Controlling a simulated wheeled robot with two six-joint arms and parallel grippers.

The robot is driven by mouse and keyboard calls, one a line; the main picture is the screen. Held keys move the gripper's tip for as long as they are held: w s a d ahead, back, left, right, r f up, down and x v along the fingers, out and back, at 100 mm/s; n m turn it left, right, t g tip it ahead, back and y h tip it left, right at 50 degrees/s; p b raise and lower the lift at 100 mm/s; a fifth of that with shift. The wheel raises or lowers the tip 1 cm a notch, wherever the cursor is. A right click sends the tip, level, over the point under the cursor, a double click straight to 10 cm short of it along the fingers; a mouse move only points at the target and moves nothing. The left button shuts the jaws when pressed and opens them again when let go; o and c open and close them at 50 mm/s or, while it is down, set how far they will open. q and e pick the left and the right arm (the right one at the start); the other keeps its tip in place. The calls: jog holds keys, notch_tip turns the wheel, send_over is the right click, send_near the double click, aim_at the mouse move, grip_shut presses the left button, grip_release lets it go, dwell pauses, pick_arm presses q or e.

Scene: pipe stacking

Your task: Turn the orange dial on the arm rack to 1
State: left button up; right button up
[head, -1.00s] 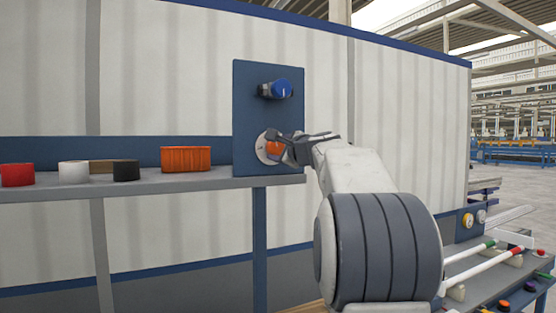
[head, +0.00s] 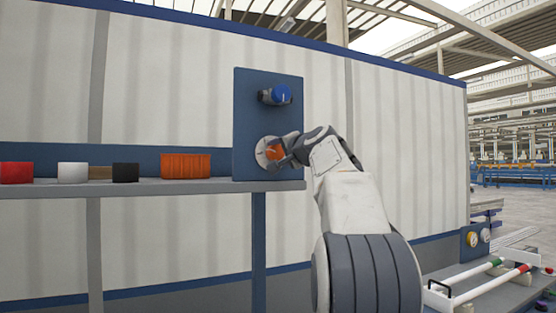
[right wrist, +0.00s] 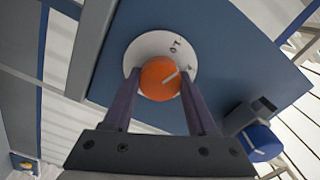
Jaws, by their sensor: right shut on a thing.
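The orange dial (head: 275,150) sits on a pale round plate low on a blue upright panel (head: 245,110). The dial is partly covered by the gripper in the head view. My left gripper is not in view.
A blue knob (head: 281,95) is above the dial on the same panel. A shelf (head: 210,186) to the left carries an orange bin (head: 186,166) and red, white and black items. A lower bench with red- and green-banded white pipes (head: 490,285) stands at the right.

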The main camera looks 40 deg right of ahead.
jog(key=shift+f+n+b, duration=0.15)
jog(key=shift+n+b, duration=0.45)
jog(key=shift+n, duration=1.3)
jog(key=o, duration=1.4)
jog(key=shift+c, duration=0.2)
jog(key=shift+s, duration=0.1)
jog(key=shift+s+a+b, duration=0.1)
jog(key=shift+s+b, duration=0.25)
jog(key=shift+b, duration=0.05)
jog(key=b+v, duration=0.4)
jog(key=v, duration=0.5)
jog(key=shift+s, duration=0.3)
